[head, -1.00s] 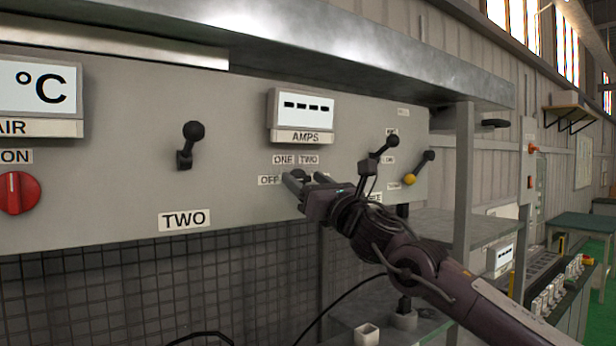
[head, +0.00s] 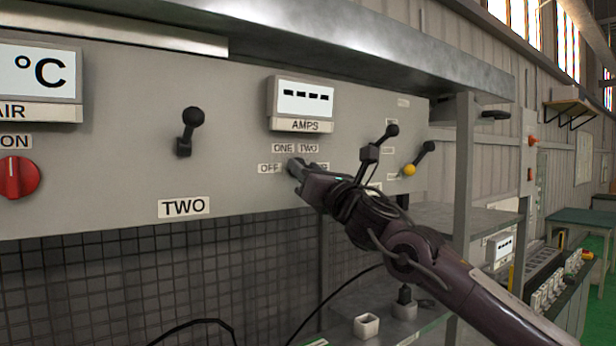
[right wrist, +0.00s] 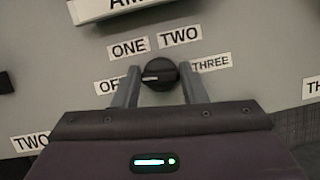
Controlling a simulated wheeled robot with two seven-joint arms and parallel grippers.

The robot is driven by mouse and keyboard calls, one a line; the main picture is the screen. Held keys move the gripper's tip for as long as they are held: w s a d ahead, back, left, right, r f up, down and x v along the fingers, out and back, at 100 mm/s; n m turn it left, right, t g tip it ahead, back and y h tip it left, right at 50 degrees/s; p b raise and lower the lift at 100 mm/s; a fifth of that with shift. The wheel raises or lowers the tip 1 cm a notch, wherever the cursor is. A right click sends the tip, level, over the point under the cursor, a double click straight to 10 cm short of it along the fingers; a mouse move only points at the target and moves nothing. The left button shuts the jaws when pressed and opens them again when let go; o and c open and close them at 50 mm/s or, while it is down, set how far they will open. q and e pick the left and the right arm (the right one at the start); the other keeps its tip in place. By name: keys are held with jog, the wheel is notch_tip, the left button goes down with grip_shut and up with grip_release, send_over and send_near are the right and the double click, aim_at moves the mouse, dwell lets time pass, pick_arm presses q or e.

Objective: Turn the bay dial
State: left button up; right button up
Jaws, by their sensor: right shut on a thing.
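The bay dial (right wrist: 158,73) is a round black knob on the grey panel below the AMPS display. In the right wrist view its white mark lies on its left half, on the side of the OFF label (right wrist: 108,86). The labels ONE (right wrist: 129,48), TWO (right wrist: 180,36) and THREE (right wrist: 211,62) stand around it. My right gripper (right wrist: 160,84) is shut on the dial, one finger on each side. In the head view my right gripper (head: 301,168) largely hides the dial. My left gripper is not in view.
The AMPS display (head: 302,104) sticks out above the dial. A black lever (head: 190,130) is to the left, and another lever (head: 379,146) is close above my right arm. A metal ledge (head: 330,45) overhangs the panel.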

jog(key=shift+a+m+t+h+b, duration=0.25)
jog(key=shift+m+h, duration=0.8)
jog(key=shift+m, duration=1.2)
jog(key=shift+d+m+h+b, duration=0.25)
jog(key=shift+m+h, duration=0.75)
jog(key=shift+m, duration=1.3)
jog(key=shift+a+m+t+h+b, duration=0.15)
jog(key=shift+m+h+b, duration=0.2)
jog(key=shift+m+h, duration=1.3)
jog(key=shift+m+y, duration=0.4)
jog(key=shift+m, duration=0.4)
jog(key=o, duration=1)
